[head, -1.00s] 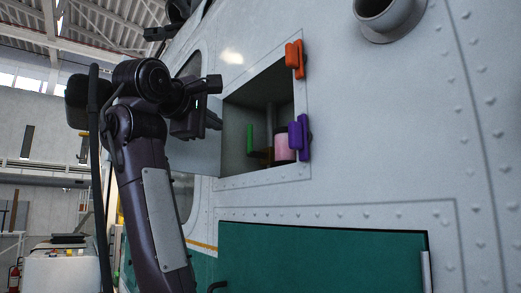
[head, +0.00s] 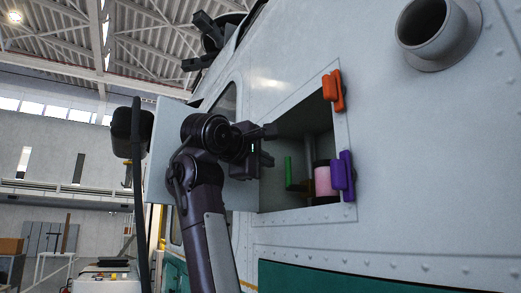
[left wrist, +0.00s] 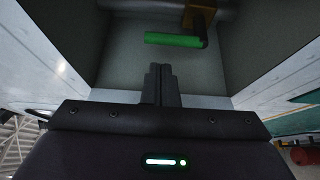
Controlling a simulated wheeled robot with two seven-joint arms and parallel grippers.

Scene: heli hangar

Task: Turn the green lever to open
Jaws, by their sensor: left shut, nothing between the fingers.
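The green lever (head: 289,171) is inside an open recess in the white helicopter's side. It stands upright in the head view, joined at its lower end to a brownish fitting. In the left wrist view the green lever (left wrist: 173,39) lies crosswise beyond the fingertips, joined by a dark arm to a yellow-brown valve body (left wrist: 200,16). My left gripper (head: 267,158) is at the left side of the recess opening. Its fingers (left wrist: 161,80) are shut and empty, with a gap between them and the lever. My right gripper is not in view.
A pink cylinder (head: 322,181) stands right of the lever. An orange latch (head: 334,91) and a purple latch (head: 343,176) sit on the recess's right edge. The opened panel door (head: 163,151) is behind my left arm. A round pipe (head: 437,30) sticks out at upper right.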

